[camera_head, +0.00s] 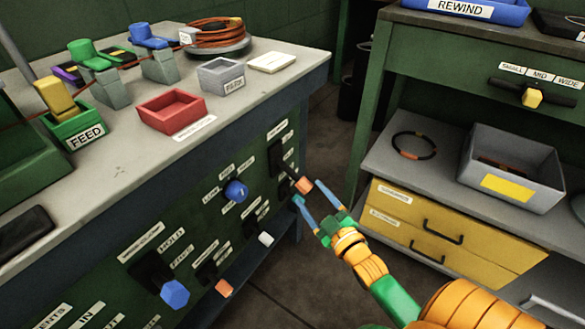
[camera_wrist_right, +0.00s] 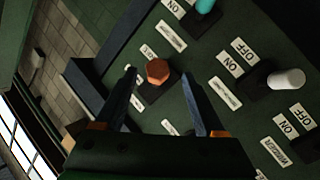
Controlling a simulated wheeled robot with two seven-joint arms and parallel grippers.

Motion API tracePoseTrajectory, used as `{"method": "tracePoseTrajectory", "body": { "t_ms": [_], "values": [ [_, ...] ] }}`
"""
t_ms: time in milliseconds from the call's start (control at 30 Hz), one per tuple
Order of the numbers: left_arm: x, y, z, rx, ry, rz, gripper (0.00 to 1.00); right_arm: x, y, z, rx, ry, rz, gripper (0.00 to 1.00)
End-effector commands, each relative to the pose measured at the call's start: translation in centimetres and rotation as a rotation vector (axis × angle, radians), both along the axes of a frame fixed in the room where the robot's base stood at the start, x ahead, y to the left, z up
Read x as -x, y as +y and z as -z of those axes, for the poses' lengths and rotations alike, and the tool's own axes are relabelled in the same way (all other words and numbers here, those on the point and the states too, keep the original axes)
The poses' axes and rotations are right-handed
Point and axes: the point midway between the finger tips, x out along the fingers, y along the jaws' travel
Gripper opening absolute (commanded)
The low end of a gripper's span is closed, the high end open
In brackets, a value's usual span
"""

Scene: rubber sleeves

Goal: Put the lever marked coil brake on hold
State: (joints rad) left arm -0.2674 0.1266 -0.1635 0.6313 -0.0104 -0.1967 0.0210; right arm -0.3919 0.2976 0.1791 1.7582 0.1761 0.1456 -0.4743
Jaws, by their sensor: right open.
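On the green front panel of the bench, a lever with a blue knob (camera_head: 174,293) stands beside a plate that reads HOLD (camera_head: 171,240). The name plate above it is too blurred to read. My right gripper (camera_head: 308,193) is open at the panel's right end, beside a lever with an orange knob (camera_head: 303,185). In the right wrist view this orange knob (camera_wrist_right: 157,71) shows between and just beyond the two spread fingers. I cannot see contact. My left gripper is not in view.
The panel also carries a round blue knob (camera_head: 236,191), a white knob (camera_head: 265,238) and a lower orange knob (camera_head: 223,288). A red tray (camera_head: 171,111) and a green FEED bin (camera_head: 86,137) stand on the bench. Yellow drawers (camera_head: 430,222) are at right.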

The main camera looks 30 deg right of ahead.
Motion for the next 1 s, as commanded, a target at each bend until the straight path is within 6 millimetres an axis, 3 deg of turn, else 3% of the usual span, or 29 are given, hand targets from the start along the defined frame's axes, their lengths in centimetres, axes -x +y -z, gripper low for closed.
{"method": "tracePoseTrajectory", "body": {
  "t_ms": [133,333,433,733,767,1000],
  "values": [
    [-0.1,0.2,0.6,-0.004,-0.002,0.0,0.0,-0.8,-0.1,-0.2,0.01,-0.02,-0.003,0.71],
    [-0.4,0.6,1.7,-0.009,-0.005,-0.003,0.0,-4.8,-0.4,-0.1,0.008,-0.019,-0.002,0.71],
    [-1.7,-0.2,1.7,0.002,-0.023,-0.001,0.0,-6.3,-0.6,-0.2,0.01,-0.019,-0.002,0.71],
    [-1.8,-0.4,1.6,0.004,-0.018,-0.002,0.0,-7.1,-0.6,-0.3,0.008,-0.014,-0.002,0.71],
    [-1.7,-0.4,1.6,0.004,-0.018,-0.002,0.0,-7.1,-0.6,-0.3,0.008,-0.013,-0.002,0.69],
    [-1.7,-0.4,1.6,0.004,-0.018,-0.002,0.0,-7.1,-0.6,-0.3,0.007,-0.014,-0.002,0.04]
  ]
}}
